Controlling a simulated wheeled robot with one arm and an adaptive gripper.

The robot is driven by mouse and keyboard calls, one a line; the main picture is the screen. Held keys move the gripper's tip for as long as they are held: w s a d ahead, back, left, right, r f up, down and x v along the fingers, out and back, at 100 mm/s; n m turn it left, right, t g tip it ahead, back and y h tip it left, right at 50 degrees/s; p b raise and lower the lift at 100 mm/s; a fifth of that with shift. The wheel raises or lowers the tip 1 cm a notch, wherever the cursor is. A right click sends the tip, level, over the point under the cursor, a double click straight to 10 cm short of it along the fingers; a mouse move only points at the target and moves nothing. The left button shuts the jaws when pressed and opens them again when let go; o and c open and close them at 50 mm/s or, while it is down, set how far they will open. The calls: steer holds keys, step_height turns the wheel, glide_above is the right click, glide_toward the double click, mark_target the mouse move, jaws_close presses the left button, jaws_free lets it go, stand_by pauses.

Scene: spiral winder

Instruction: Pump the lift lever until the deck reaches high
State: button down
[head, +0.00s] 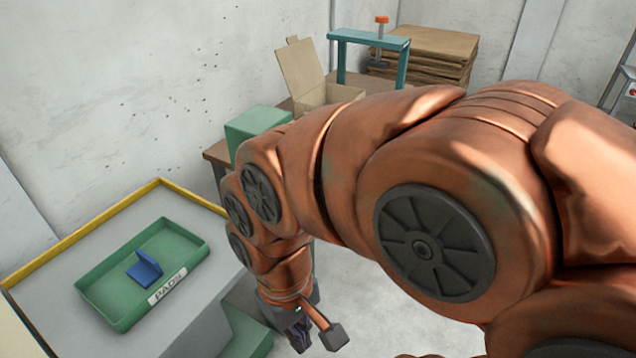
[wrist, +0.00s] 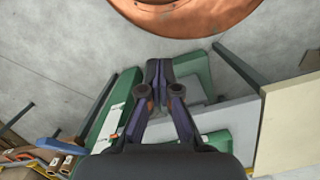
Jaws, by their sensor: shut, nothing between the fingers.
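My gripper (head: 300,338) points down at the bottom of the head view, beside the grey table-like surface with a yellow rim. In the wrist view its dark fingers (wrist: 157,72) are shut together with nothing between them. I cannot make out the lift lever for certain in either view. A long blue bar (wrist: 60,146) shows at the lower left of the wrist view, apart from my fingers; I cannot tell what it is. The yellow-rimmed surface (head: 62,312) may be the deck, but I cannot confirm it. Green structure (head: 246,332) stands beside my gripper.
A green tray (head: 112,318) labelled PADS holds a blue angled piece (head: 145,268). Behind my arm are a green box (head: 255,127), an open carton (head: 303,72), a teal frame (head: 370,40) and stacked cardboard (head: 428,50). A cream panel (wrist: 287,125) stands right in the wrist view.

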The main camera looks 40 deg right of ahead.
steer(key=w+d+r+n+t+y+b, duration=0.15)
steer(key=w+d, duration=0.35)
steer(key=w, duration=0.5)
steer(key=w+d+r+n+t+y, duration=0.1)
steer(key=w+d+r, duration=0.2)
steer(key=w+d, duration=0.55)
steer(key=w+d+t+b, duration=0.1)
steer(key=w+d, duration=0.3)
steer(key=d, duration=0.8)
steer(key=w+d+t+h, duration=0.1)
steer(key=w+d, duration=0.3)
steer(key=d, duration=0.9)
steer(key=shift+w+d+f+n+t+b, duration=0.2)
steer(key=shift+n+t+b, duration=0.2)
steer(key=shift+t, duration=0.45)
